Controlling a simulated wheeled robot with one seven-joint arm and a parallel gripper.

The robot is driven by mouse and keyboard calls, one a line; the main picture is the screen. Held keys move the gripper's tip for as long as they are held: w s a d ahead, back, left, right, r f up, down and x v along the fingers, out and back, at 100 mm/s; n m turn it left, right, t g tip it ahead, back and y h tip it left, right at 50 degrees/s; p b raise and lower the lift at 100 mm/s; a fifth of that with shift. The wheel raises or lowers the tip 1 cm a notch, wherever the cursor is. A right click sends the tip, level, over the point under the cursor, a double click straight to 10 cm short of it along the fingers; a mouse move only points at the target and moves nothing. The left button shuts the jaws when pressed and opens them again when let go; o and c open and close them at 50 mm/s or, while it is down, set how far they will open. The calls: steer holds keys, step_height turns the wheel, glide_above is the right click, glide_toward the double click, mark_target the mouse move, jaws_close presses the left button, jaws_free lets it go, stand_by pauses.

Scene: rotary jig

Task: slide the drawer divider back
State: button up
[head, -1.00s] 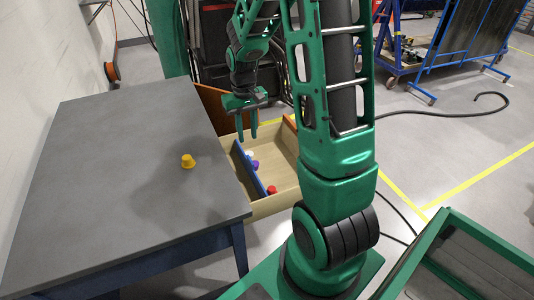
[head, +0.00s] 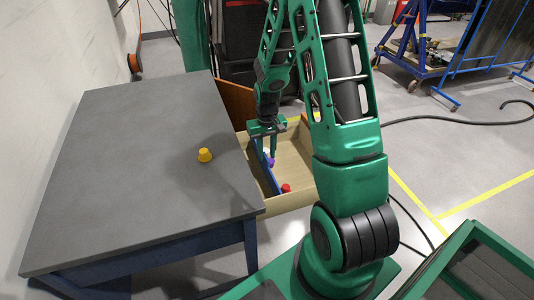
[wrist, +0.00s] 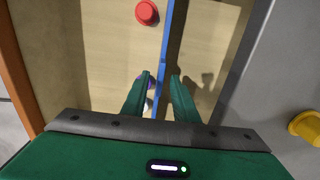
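The drawer (head: 300,180) is pulled out beside the grey table. Its blue divider (head: 266,180) runs along it and also shows in the wrist view (wrist: 165,40), splitting the drawer into two compartments. My gripper (head: 269,151) is down at the drawer, over the divider. In the wrist view my gripper (wrist: 161,76) has its two fingers apart, one on each side of the divider, with small gaps. A red piece (head: 286,188) and a purple piece (head: 269,161) lie in the wider compartment, the purple one close to my fingers. A white piece is mostly hidden by a finger.
The grey table (head: 140,170) stands directly left of the drawer, with a yellow piece (head: 205,155) on its top. An orange-brown panel (head: 236,103) stands at the drawer's far side. In the wrist view the narrower compartment (wrist: 205,40) looks empty.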

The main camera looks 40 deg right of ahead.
steer(key=shift+f, duration=0.3)
jaws_close()
stand_by(1.3)
